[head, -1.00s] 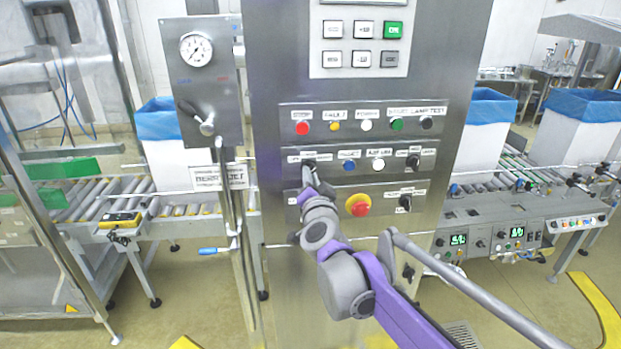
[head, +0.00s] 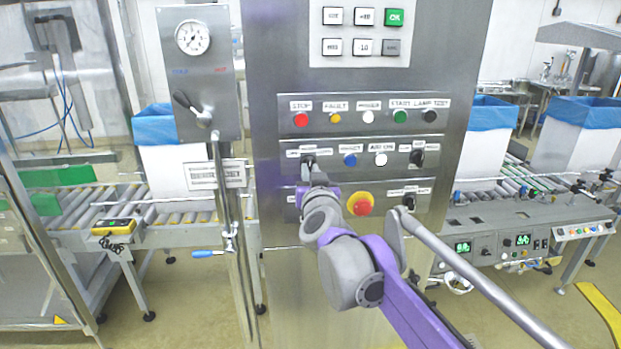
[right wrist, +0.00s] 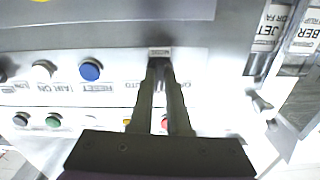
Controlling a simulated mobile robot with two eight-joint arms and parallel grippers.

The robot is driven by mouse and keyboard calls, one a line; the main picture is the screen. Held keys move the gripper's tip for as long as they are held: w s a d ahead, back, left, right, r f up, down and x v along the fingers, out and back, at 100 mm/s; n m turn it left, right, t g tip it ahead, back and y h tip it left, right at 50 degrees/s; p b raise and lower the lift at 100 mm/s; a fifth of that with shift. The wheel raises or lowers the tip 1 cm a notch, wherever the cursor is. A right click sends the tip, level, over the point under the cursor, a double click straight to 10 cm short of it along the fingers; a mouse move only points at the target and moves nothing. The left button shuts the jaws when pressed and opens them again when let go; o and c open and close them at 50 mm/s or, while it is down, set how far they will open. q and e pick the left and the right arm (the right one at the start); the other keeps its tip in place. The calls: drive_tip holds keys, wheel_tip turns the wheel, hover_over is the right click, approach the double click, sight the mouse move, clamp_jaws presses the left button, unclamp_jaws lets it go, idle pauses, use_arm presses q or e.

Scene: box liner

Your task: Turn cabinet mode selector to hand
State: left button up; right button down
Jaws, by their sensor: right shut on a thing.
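The mode selector (head: 309,160) is a small black knob at the left of the middle switch row on the steel cabinet (head: 275,75). My right gripper (head: 312,172) reaches it from below and is shut on it. In the right wrist view, upside down, the two dark fingers (right wrist: 161,75) close around the knob, with a small label plate (right wrist: 160,52) and partly hidden "AUTO" lettering beside it. The fingers hide most of the knob, so I cannot tell its pointing direction. My left gripper is not in view.
A blue reset button (head: 350,160) and a white button (head: 381,160) sit to the right in the same row. A red and yellow emergency stop (head: 360,204) is just below, close to my arm. A lever valve panel (head: 198,75) stands at the left.

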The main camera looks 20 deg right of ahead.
drive_tip(key=shift+n, duration=0.6)
drive_tip(key=c, duration=0.9)
unclamp_jaws()
drive_tip(key=shift+s, duration=0.1)
drive_tip(key=b+v, duration=0.1)
drive_tip(key=v, duration=0.9)
drive_tip(key=shift+s, duration=0.35)
